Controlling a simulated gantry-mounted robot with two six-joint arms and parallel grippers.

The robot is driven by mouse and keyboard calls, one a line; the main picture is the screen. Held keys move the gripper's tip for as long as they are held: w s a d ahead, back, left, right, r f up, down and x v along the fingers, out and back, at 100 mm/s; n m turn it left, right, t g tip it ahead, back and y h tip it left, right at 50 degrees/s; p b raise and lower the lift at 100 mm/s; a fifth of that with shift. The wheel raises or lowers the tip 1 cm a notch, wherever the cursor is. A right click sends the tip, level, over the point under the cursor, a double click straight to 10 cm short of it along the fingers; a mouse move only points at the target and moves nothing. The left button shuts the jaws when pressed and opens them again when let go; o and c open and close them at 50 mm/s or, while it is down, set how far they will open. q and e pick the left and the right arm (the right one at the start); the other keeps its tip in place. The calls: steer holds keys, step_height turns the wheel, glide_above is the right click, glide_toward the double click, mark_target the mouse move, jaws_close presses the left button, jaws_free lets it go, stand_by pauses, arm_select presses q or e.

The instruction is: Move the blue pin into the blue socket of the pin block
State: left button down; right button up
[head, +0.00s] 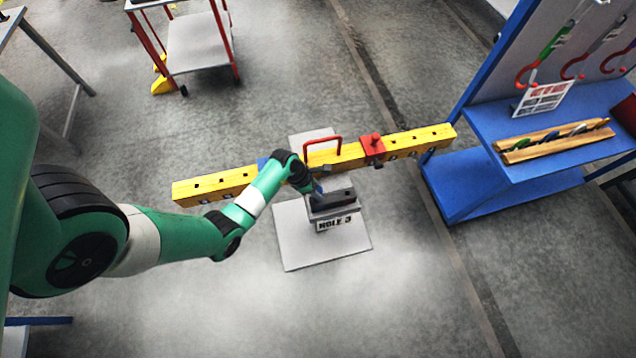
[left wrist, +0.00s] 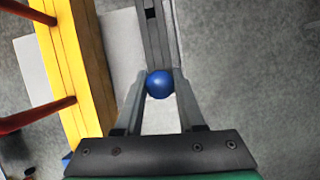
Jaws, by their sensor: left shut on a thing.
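My left gripper (left wrist: 160,88) is shut on the blue pin, whose round blue head (left wrist: 160,84) shows between the fingertips in the left wrist view. In the head view my left gripper (head: 314,190) is over the left end of the dark grey pin block (head: 338,203), which bears a white label. The block also shows in the left wrist view as a grey bar (left wrist: 155,40) with a dark opening near the top, beyond the pin. The pin's lower part is hidden, so I cannot tell whether it sits in a socket. The blue socket cannot be made out. My right gripper is not in view.
A long yellow beam (head: 215,186) with a red handle (head: 322,141) and a red slider (head: 372,148) lies just behind the pin block. A pale plate (head: 325,255) is under the block. A blue rack (head: 490,130) stands at right. Floor in front is clear.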

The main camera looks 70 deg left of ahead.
arm_select(q)
steer(key=shift+f+b, duration=1.1)
steer(key=shift+f, duration=0.75)
steer(key=shift+c, duration=2.2)
jaws_free()
steer(key=p+v, duration=0.4)
steer(key=v, duration=0.7)
steer(key=shift+r, duration=0.3)
steer(key=shift+s, duration=0.1)
